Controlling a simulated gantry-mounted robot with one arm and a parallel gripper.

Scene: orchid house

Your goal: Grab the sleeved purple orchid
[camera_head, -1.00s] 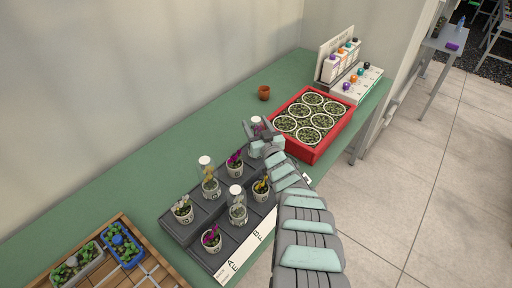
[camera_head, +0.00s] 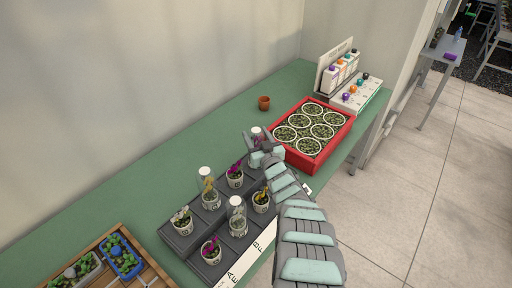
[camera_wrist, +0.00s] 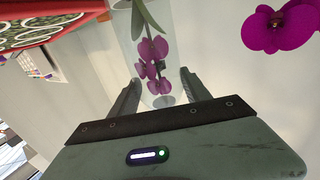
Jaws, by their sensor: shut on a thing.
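The sleeved purple orchid (camera_head: 256,131) stands at the far right end of the dark grey rack, partly hidden by my gripper (camera_head: 254,143). In the wrist view, its purple blooms (camera_wrist: 153,62) hang inside a clear sleeve (camera_wrist: 126,45). My gripper (camera_wrist: 160,80) has a finger on either side of the sleeve and is shut on it. The orchid's pot is not clear to see. A bare purple orchid (camera_head: 235,170) without a sleeve stands nearby in the rack, and a large purple bloom (camera_wrist: 281,27) shows close by in the wrist view.
A red tray (camera_head: 307,166) of round pots sits just beyond my gripper. A small terracotta pot (camera_head: 264,103) stands behind. Green bench (camera_head: 150,165) is clear along the wall.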

